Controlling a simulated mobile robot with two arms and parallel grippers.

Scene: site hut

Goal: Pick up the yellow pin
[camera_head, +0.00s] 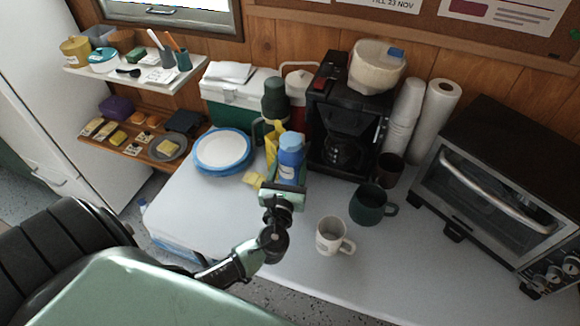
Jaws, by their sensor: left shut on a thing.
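A yellow piece (271,143), which I take for the yellow pin, shows upright just beyond my left gripper (284,187), beside a blue bottle (290,152). My left gripper is low over the white table, shut, with its palm towards me. Its fingertips and the exact point of contact are hidden behind the palm. The blue bottle rises directly behind the palm, its foot covered. A smaller pale yellow piece (254,179) shows at table height to the left of the gripper. My right gripper is not in view.
A white mug (333,236) and a dark green mug (368,205) stand to the right of the gripper. Blue-rimmed plates (222,149) lie to its left. A coffee maker (345,125) and toaster oven (497,185) stand behind and right. The table's front is clear.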

